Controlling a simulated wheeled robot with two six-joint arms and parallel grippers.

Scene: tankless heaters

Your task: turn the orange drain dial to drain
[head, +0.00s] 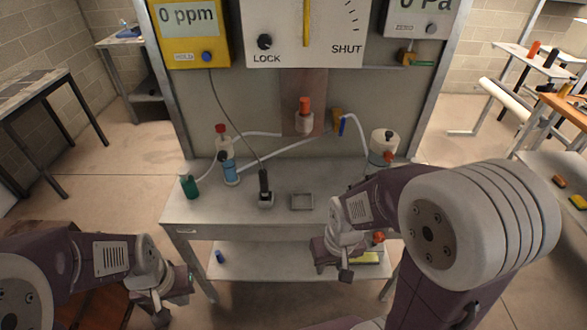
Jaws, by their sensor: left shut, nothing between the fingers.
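Several orange or red parts show in the head view, and I cannot tell which is the drain dial. An orange cap (304,105) stands on a white fitting in the middle of the back panel. An orange-red knob (388,157) sits on the side of a white canister (383,141) at the bench's right. Another orange part (378,237) shows low, beside my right wrist. My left gripper (172,292) is shut and empty, low in front of the bench's left corner. My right gripper (333,262) is at the bench's front edge; its fingers are too unclear to read. Neither touches the cap or knob.
The grey bench (240,208) holds a green bottle (189,187), a blue-banded bottle (230,172), a black probe (265,188) and a small grey tray (302,201). A LOCK/SHUT panel (285,30) hangs above. Hoses cross the back. The bench's front middle is clear.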

